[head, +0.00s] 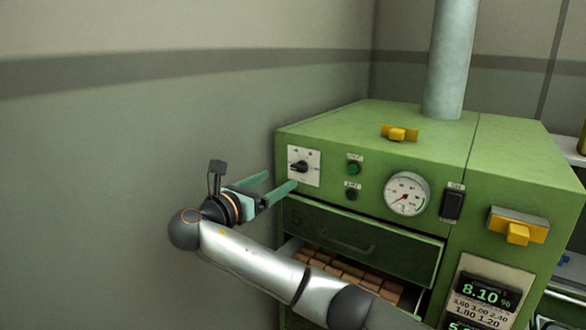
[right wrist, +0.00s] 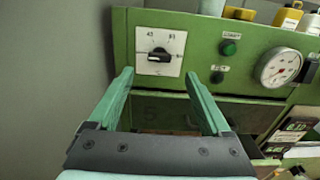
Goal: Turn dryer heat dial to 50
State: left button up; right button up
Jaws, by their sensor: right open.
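The dryer (head: 375,150) is a green metal cabinet. Its heat dial (head: 298,167) is a black knob on a white square plate at the front's upper left. The dial also shows in the right wrist view (right wrist: 158,57). Its bar lies roughly level; the small scale figures are hard to read, and I cannot tell the exact setting. My right gripper (head: 277,181) is open, with two green fingers pointing at the panel. In the right wrist view its fingertips (right wrist: 158,75) spread to either side, just below the dial, with nothing between them. My left gripper is out of view.
Right of the dial are two green buttons (head: 354,167), a round gauge (head: 406,195) and a black switch (head: 453,203). Below, an upper drawer (head: 345,235) has a handle; a lower tray (head: 290,248) holding corks stands open. The grey wall (head: 120,180) left of the dryer is bare.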

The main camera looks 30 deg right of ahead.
aim_at(297, 169)
jog(key=p+x, duration=0.1)
jog(key=x, duration=0.7)
jog(key=shift+w+d, duration=0.15)
jog(key=shift+d, duration=0.1)
jog(key=shift+f, duration=0.1)
grip_shut()
